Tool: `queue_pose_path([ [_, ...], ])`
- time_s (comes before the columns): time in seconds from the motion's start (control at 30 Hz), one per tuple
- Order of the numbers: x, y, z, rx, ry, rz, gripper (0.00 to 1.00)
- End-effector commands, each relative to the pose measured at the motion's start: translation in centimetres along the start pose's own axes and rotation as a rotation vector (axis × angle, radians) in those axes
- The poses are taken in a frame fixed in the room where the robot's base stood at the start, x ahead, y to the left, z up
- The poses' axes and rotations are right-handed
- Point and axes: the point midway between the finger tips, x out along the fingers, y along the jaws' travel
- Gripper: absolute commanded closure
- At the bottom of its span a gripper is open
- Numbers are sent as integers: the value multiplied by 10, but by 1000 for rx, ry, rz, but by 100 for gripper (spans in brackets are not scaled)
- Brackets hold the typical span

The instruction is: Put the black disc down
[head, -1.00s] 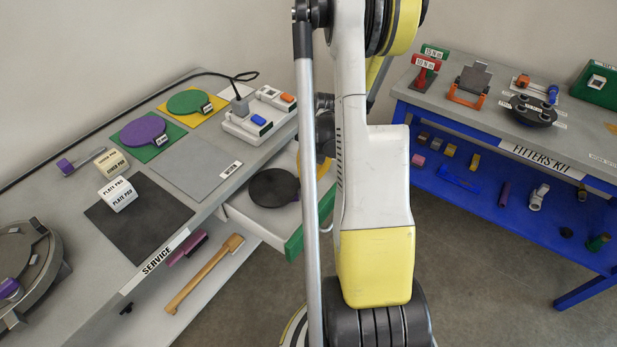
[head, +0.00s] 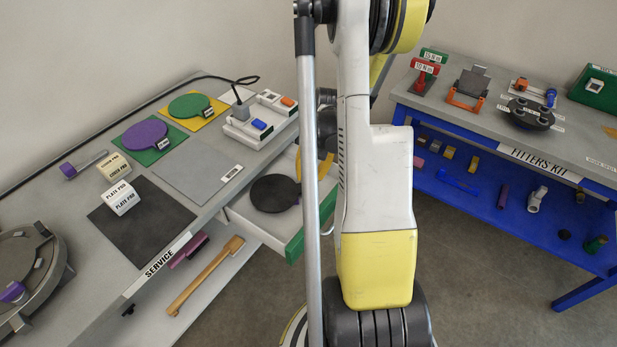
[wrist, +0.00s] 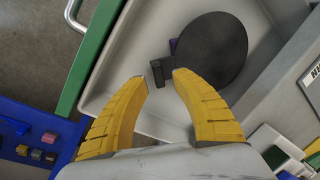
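The black disc (head: 275,193) lies flat in the pale open drawer under the service bench. It also shows in the wrist view (wrist: 212,52), with its small dark grip block (wrist: 158,72) pointing toward my fingers. My gripper (wrist: 160,78) is open, its two yellow fingers spread with a gap between the tips. The fingertips are close to the block, one on each side of its near end; I cannot tell whether they touch it. A little purple shows at the disc's edge. In the head view my arm hides most of the gripper.
A blue fitters' table (head: 480,185) stands to the right.

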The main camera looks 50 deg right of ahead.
Motion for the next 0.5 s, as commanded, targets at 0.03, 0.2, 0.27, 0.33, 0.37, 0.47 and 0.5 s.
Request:
queue_pose_path([
  [0.03, -18, -1, 1, 1, 0, 0, 68],
  [0.2, -58, 0, 1, 1, 0, 0, 68],
  [0.27, -70, 0, 0, 1, 0, 0, 68],
  [0.33, -81, 0, 0, 1, 0, 0, 68],
  [0.37, -84, 0, 0, 1, 0, 0, 68],
  [0.47, -93, 0, 0, 0, 0, 0, 68],
  [0.5, -95, 0, 0, 0, 0, 0, 68],
])
